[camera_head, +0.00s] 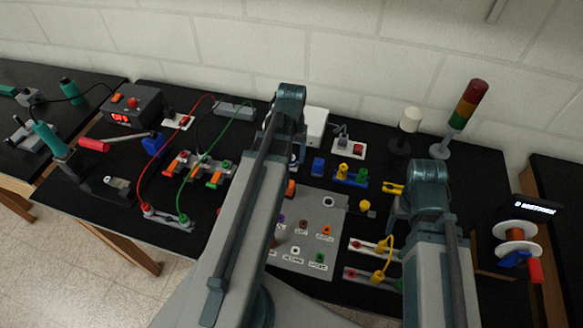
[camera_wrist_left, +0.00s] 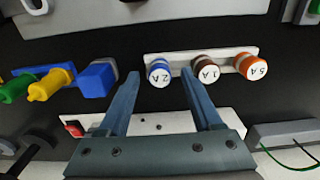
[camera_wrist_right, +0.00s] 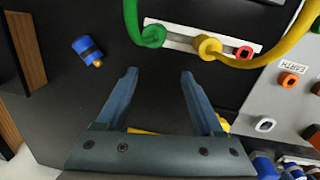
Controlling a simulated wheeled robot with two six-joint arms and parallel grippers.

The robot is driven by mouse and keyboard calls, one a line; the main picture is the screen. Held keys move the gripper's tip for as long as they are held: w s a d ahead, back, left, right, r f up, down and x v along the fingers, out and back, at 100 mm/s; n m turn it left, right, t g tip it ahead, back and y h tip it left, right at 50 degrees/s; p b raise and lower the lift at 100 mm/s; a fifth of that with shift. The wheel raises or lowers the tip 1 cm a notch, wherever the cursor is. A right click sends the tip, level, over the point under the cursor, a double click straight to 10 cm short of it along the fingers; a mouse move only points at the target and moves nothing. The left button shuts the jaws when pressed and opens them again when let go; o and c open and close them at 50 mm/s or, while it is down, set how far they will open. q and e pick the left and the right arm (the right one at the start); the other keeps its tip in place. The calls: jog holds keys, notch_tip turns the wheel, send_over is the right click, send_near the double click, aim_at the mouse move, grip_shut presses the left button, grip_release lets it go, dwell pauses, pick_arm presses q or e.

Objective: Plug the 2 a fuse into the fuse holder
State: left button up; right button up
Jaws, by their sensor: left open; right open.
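The 2 A fuse (camera_wrist_left: 158,71) has a blue body and a white cap marked "2 A", upside down in the left wrist view. It stands at the left end of a white strip (camera_wrist_left: 228,53), beside the brown 1 A fuse (camera_wrist_left: 205,68) and orange 5 A fuse (camera_wrist_left: 250,66). My left gripper (camera_wrist_left: 159,75) is open; its fingertips flank the 2 A fuse in the picture, and I cannot tell how deep they reach. In the head view my left arm hides this row. My right gripper (camera_wrist_right: 159,72) is open and empty above the black table. I cannot identify the fuse holder with certainty.
A blue block (camera_head: 318,167) and a block with yellow and green plugs (camera_head: 350,175) stand near the fuses. A grey panel (camera_head: 318,215) with labelled sockets lies in front. A signal tower (camera_head: 463,115) and wire spool (camera_head: 515,240) are at the right. Cables loop at the left.

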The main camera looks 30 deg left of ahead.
pick_arm(q)
jog(key=shift+f+b, duration=0.45)
jog(key=shift+f, duration=0.4)
pick_arm(e)
jog(key=shift+f, duration=0.85)
pick_arm(q)
grip_shut()
dwell(0.6)
jog(key=shift+r, duration=0.15)
pick_arm(e)
jog(key=shift+r, duration=0.15)
pick_arm(q)
jog(key=shift+r+p, duration=2.95)
jog(key=shift+p, duration=0.15)
pick_arm(e)
jog(key=shift+r, duration=2.95)
